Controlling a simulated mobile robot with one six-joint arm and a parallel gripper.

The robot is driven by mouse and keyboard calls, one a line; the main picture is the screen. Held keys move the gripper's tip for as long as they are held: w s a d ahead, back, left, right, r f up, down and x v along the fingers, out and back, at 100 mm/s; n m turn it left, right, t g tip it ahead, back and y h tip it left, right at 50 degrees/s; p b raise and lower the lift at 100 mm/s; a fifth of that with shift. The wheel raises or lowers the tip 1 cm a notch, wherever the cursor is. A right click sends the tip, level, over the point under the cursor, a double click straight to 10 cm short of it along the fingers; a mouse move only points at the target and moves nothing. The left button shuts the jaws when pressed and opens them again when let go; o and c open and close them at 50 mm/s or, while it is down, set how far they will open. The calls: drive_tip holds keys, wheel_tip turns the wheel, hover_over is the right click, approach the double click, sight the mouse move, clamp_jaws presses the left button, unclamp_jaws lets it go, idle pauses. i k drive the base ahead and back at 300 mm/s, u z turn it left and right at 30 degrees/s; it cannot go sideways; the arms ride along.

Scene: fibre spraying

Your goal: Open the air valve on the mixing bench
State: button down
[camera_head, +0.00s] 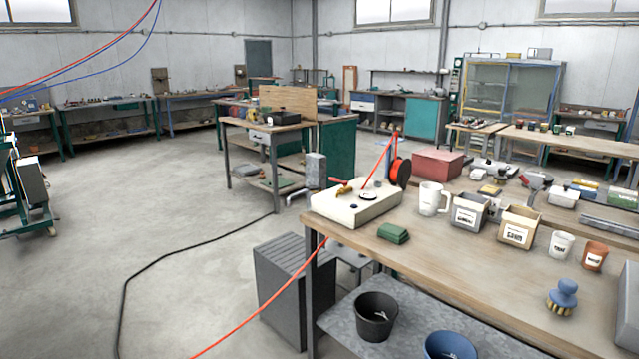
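The bench (445,250) with a wooden top fills the right foreground. A cream box (350,213) sits at its left end. On the box is a small brass fitting (345,189) with a red lever (338,180), which looks like the air valve. The lever lies roughly flat, pointing left. It is too small to tell whether the valve is open or shut. A dark round knob or dial (368,197) also sits on the box. My gripper is not in view.
Behind the cream box are a red reel (400,171) and a red case (437,162). A white mug (432,199), labelled boxes and a green block (393,233) stand nearby. A grey cabinet (290,285) is beside the bench.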

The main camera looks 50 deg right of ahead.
sight(338, 181)
drive_tip(key=i, duration=0.95)
drive_tip(key=z, duration=0.05)
